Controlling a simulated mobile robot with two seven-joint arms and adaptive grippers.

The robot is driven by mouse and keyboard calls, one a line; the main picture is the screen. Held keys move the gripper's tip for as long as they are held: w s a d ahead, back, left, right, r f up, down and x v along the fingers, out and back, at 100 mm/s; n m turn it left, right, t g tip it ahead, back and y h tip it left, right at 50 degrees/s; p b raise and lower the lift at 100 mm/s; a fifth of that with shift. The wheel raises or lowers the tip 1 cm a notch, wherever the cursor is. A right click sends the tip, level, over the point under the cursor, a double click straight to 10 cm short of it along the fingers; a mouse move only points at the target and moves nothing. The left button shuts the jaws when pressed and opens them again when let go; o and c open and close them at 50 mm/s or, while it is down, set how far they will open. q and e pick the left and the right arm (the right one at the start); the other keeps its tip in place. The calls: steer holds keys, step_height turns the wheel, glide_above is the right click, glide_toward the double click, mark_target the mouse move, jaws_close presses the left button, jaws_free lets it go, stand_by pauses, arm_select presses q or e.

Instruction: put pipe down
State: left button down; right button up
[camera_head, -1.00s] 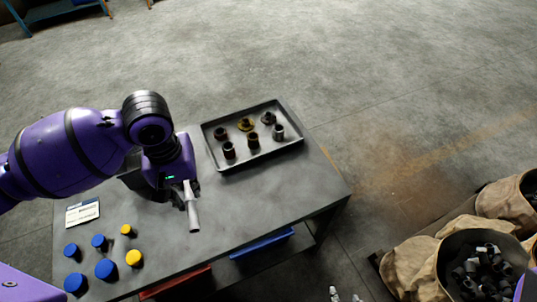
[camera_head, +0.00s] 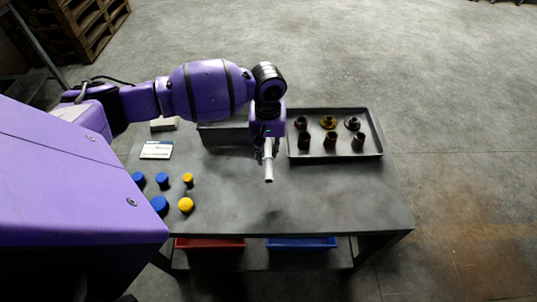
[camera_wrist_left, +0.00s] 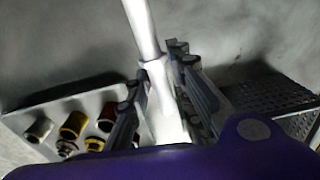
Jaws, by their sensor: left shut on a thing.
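A silvery pipe (camera_head: 268,172) is in my left gripper (camera_head: 267,152), which hangs over the grey worktable (camera_head: 330,205) just left of the metal tray. The pipe points down and towards the table's front edge. In the left wrist view my left gripper (camera_wrist_left: 165,95) has its fingers on both sides of the bright pipe (camera_wrist_left: 143,30). Whether the pipe's free end touches the tabletop cannot be told. My right gripper is not in view.
The tray (camera_head: 375,152) holds several dark and yellowish fittings. Blue caps (camera_head: 159,205) and yellow caps (camera_head: 186,205) stand at the table's left, near a label card (camera_head: 157,149). Red (camera_head: 210,243) and blue bins (camera_head: 302,242) sit below. The front middle tabletop is clear.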

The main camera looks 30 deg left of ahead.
mark_target(268, 144)
arm_select(q)
steer(key=w+f, duration=0.1)
steer(key=w+a+f, duration=0.1)
steer(key=f, duration=0.1)
steer(key=shift+w+a, duration=0.1)
steer(key=shift+a, duration=0.05)
step_height(268, 144, down, 3)
steer(key=shift+w+a+f+b, duration=0.1)
steer(key=shift+w+b, duration=0.05)
steer(key=shift+b, duration=0.3)
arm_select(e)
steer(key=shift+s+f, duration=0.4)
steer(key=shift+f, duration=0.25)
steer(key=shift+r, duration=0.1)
arm_select(q)
steer(key=c, duration=1.5)
jaws_free()
steer(key=shift+f, duration=0.15)
steer(key=shift+c, duration=0.2)
